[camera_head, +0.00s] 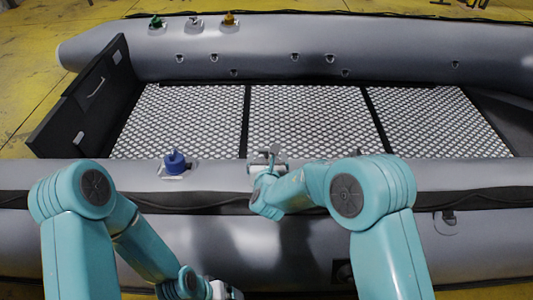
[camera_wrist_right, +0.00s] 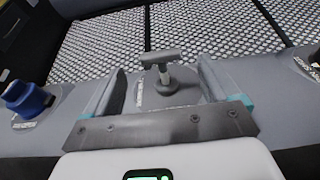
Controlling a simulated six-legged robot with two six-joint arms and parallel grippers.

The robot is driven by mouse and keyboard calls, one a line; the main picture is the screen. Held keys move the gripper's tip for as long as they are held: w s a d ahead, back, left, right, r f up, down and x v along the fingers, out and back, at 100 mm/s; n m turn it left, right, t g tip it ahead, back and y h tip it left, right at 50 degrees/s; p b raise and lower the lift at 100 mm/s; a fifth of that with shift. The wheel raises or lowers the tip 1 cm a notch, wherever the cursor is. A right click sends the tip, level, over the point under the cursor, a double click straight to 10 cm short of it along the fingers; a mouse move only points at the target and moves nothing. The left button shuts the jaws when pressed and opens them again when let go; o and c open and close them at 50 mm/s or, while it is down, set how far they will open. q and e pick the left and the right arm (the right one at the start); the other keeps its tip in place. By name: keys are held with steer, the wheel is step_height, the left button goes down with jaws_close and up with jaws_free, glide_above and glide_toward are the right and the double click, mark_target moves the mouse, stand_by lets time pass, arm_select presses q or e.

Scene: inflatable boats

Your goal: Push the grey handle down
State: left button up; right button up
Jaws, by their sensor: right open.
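A grey T-shaped handle (camera_wrist_right: 160,60) stands upright on a round grey base on the near tube of the boat. In the right wrist view it shows between and just beyond the two fingers of my right gripper (camera_wrist_right: 161,80), which is open and holds nothing. I cannot see the fingers touching the handle. In the head view the right gripper (camera_head: 267,167) is over the near tube, and the handle is small and partly hidden there. My left gripper (camera_head: 222,290) is low at the bottom edge, partly cut off, and its jaws cannot be made out.
A blue knob (camera_head: 175,162) sits on the near tube left of the right gripper. Green (camera_head: 156,22), grey (camera_head: 195,22) and orange (camera_head: 229,19) fittings stand on the far tube. A patterned floor (camera_head: 310,120) and a black end board (camera_head: 85,100) lie between.

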mark_target(267, 158)
steer(key=x, duration=0.5)
steer(key=shift+c, duration=0.3)
steer(key=c, duration=1.5)
steer(key=shift+o, duration=0.2)
steer(key=f+b, duration=0.2)
steer(key=b, duration=0.1)
steer(key=f+b, duration=0.1)
steer(key=shift+s+f+b, duration=0.15)
steer(key=shift+s+b, duration=0.1)
steer(key=shift+b, duration=0.05)
steer(key=shift+s, duration=0.1)
steer(key=o, duration=1.5)
